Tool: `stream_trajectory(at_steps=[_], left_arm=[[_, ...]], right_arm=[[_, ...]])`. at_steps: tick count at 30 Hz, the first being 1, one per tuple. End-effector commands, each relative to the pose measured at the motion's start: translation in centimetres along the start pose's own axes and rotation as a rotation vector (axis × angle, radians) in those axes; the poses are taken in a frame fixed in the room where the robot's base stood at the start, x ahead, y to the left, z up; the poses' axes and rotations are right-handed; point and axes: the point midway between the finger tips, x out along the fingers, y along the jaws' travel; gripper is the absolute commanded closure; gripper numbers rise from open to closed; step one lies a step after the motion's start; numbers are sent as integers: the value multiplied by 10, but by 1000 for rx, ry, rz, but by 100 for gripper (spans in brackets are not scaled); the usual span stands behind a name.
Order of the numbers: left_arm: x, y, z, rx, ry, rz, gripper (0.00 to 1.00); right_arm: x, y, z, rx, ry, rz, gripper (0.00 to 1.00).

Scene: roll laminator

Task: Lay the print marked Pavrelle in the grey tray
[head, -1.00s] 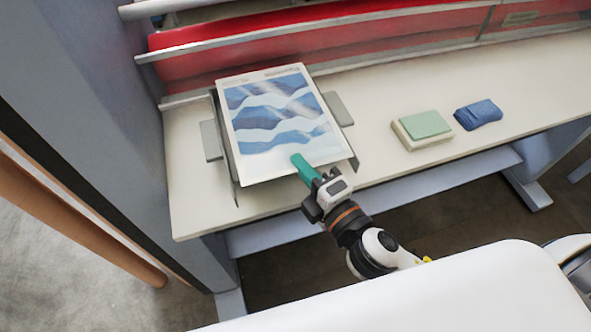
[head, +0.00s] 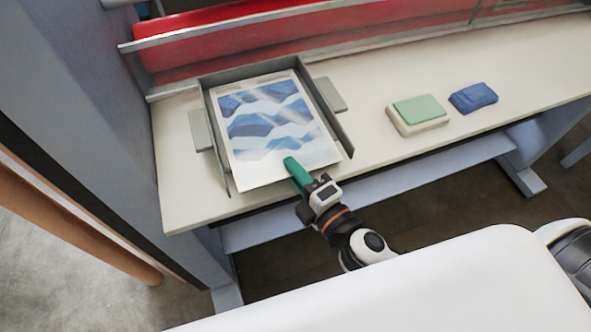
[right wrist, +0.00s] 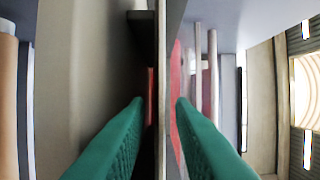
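The print (head: 258,126), a white sheet with blue wave bands, lies between the side walls of the grey tray (head: 330,115). Small lettering along its far edge is too small to read. The tray has walls at the left, back and right; its front side is open. My right gripper (head: 290,163) is at the print's near right edge, one green finger above the sheet. In the right wrist view its green fingers (right wrist: 160,100) stand apart, with the sheet's thin edge between them and a gap on each side. My left gripper is not in view.
A green-topped cream block (head: 420,115) and a blue pouch-like item (head: 473,97) lie right of the tray on the pale table (head: 375,148). The red roller (head: 260,38) and its metal bar run behind. A grey upright panel (head: 75,95) stands at the left.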

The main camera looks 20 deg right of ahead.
Motion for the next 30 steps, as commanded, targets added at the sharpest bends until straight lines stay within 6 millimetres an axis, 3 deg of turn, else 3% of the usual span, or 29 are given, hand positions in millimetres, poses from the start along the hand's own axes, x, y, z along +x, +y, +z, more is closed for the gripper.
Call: stream_trajectory(at_steps=[11,22,28,30], left_arm=[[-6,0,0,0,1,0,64],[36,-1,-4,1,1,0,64],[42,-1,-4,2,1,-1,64],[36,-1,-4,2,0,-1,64]], right_arm=[[0,-6,0,-1,0,0,76],[-64,4,0,3,1,5,76],[-94,1,0,2,5,7,76],[-96,-5,-1,10,8,-4,76]])
